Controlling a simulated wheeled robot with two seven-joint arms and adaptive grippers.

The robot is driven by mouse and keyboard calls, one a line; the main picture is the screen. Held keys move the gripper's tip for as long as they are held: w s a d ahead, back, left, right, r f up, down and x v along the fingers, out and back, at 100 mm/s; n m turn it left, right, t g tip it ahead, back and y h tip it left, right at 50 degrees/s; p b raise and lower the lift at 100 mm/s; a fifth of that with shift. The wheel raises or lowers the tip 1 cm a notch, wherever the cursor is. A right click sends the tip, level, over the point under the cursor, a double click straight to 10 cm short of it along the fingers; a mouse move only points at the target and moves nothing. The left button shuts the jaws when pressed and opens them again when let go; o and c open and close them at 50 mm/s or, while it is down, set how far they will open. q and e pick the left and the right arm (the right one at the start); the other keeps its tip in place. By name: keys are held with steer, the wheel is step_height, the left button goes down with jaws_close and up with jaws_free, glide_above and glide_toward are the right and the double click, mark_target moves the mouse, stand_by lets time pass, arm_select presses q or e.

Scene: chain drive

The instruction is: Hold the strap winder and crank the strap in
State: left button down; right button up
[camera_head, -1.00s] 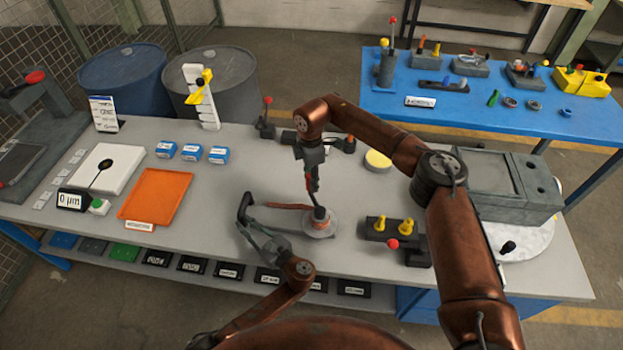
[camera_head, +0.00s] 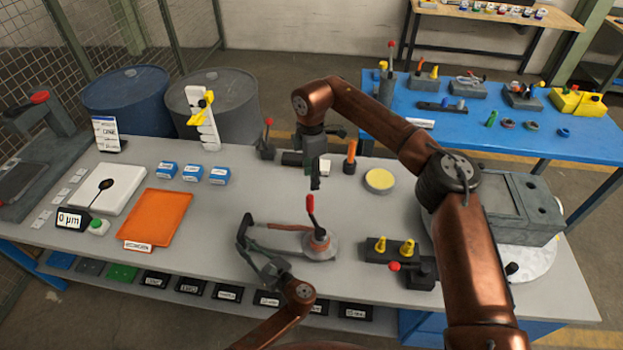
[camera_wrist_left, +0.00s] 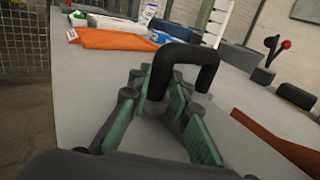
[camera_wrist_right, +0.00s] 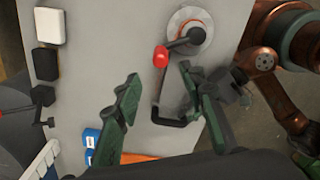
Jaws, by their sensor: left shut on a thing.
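The strap winder (camera_head: 322,248) is a round grey base on the bench with a red-handled crank (camera_head: 311,206) standing up from it. A brown strap (camera_head: 275,227) runs left from it toward a black bar handle (camera_head: 242,232). My left gripper (camera_wrist_left: 168,100) is shut on this handle (camera_wrist_left: 205,62); the strap shows beside it in the left wrist view (camera_wrist_left: 285,142). My right gripper (camera_head: 316,185) hangs above the crank, apart from it. In the right wrist view its fingers (camera_wrist_right: 158,75) are spread and empty, with the red knob (camera_wrist_right: 161,57) beyond them.
An orange tray (camera_head: 158,218) and blue boxes (camera_head: 192,173) lie to the left. A block with yellow pegs (camera_head: 385,250) stands right of the winder, and a yellow-topped disc (camera_head: 379,180) lies behind. A red-knobbed lever (camera_head: 267,145) stands at the back. The bench front near the winder is clear.

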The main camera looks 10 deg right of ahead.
stand_by(0.3)
steer(key=shift+c, duration=0.7)
steer(key=s+a+n, duration=0.2)
steer(key=s+a+n+t+h, duration=0.1)
steer(key=s+a+n, duration=0.1)
steer(key=s+a+f+n, duration=0.1)
steer(key=s+a+n, duration=0.1)
steer(key=n, duration=0.1)
steer(key=shift+s+a+t+h, duration=0.35)
steer(key=shift+a+t+h, duration=0.05)
jaws_close()
steer(key=w+d+f, duration=0.4)
steer(key=f, duration=0.5)
steer(key=shift+w+f+n, duration=0.15)
steer(key=shift+f+n, duration=0.15)
steer(key=shift+n, duration=0.1)
steer(key=shift+w+d+m, duration=0.2)
steer(key=shift+d+m, duration=0.15)
steer(key=shift+m, duration=0.25)
